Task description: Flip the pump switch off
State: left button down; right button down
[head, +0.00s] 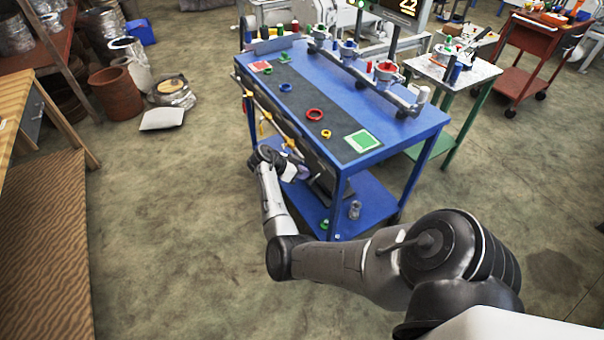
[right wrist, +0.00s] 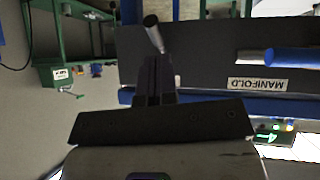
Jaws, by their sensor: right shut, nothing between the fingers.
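In the right wrist view, a short metal toggle lever (right wrist: 153,32), apparently the pump switch, sticks out from a dark panel (right wrist: 205,45). My right gripper (right wrist: 157,62) is shut and empty, with its fingertips very close to the lever's lower end. I cannot tell whether they touch. In the head view, my right gripper (head: 303,174) is at the front side of the blue table (head: 420,122), below its top. The switch is hidden there by my wrist or too small to make out. My left gripper is not in view.
A blue-handled valve (right wrist: 297,57) sits on the panel beside a MANIFOLD label (right wrist: 258,84). The tabletop holds red, green, blue and yellow rings and a row of clamped fittings. Yellow-handled items hang along the table's front.

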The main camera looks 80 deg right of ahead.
jog(key=shift+r, duration=0.2)
jog(key=w+d+p+v, duration=0.1)
jog(key=v, duration=1.2)
jog(key=shift+w+f+p, duration=0.2)
jog(key=shift+p, duration=0.15)
dwell(0.3)
